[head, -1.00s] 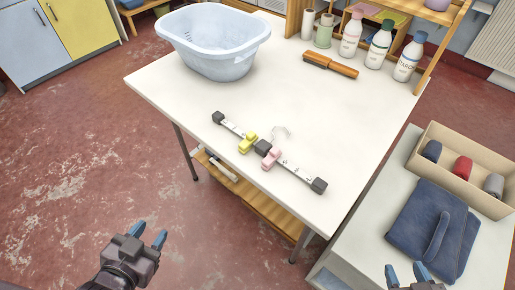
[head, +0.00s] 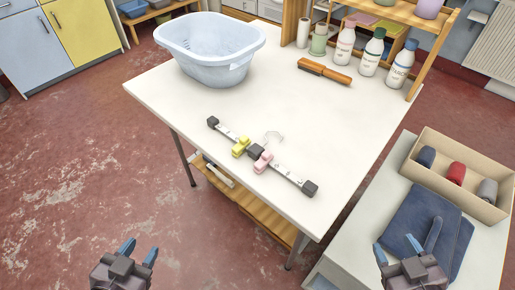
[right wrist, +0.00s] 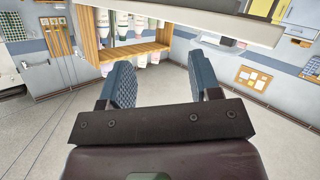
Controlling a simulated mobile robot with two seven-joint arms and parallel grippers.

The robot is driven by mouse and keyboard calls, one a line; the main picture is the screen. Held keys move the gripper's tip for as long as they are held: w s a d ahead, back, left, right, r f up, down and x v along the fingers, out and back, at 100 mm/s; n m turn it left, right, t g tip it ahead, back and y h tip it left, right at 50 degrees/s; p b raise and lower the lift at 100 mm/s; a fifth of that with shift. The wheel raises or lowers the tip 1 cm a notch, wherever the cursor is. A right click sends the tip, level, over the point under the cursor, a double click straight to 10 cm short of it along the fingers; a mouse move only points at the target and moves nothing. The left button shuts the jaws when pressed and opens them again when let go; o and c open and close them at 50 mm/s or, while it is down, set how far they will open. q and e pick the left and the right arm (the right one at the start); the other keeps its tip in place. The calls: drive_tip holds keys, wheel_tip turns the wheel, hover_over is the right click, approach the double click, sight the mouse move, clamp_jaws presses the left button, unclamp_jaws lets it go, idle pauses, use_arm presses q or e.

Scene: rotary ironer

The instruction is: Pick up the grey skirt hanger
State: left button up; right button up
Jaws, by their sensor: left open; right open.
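The grey skirt hanger (head: 285,172) lies flat on the white table (head: 330,112) near its front edge. It is a bar with dark end pieces, a dark middle block, a yellow clip (head: 240,147), a pink clip (head: 262,162) and a pale hook (head: 273,137) pointing to the back. My left gripper (head: 139,252) is open and empty, in front of the table and left of the hanger. My right gripper (head: 411,250) is open and empty, over the front of the side cabinet, right of the hanger. The right wrist view shows its two blue fingers apart with nothing between them.
A pale blue basin (head: 212,75) stands at the table's back left. Right of the table, a low cabinet (head: 345,235) bears folded denim (head: 415,212) and a box of rolls (head: 500,208).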

drive_tip(key=w+a+r+n+g+y, duration=0.2)
drive_tip(key=w+a+r+n+y, duration=0.35)
drive_tip(key=w+y, duration=0.2)
drive_tip(key=g+y, duration=0.2)
drive_tip(key=g, duration=0.2)
approach(312, 186)
drive_tip(key=a, duration=0.1)
drive_tip(key=w+a, duration=0.1)
drive_tip(key=a, duration=0.1)
drive_tip(key=shift+w+f+h, duration=0.15)
drive_tip(key=shift+w+h, duration=0.1)
drive_tip(key=shift+f+x, duration=0.15)
drive_tip(key=shift+x, duration=1.4)
drive_tip(key=shift+f+x, duration=0.15)
drive_tip(key=shift+x, duration=1.4)
drive_tip(key=shift+d, duration=0.2)
clamp_jaws()
drive_tip(key=shift+r, duration=0.15)
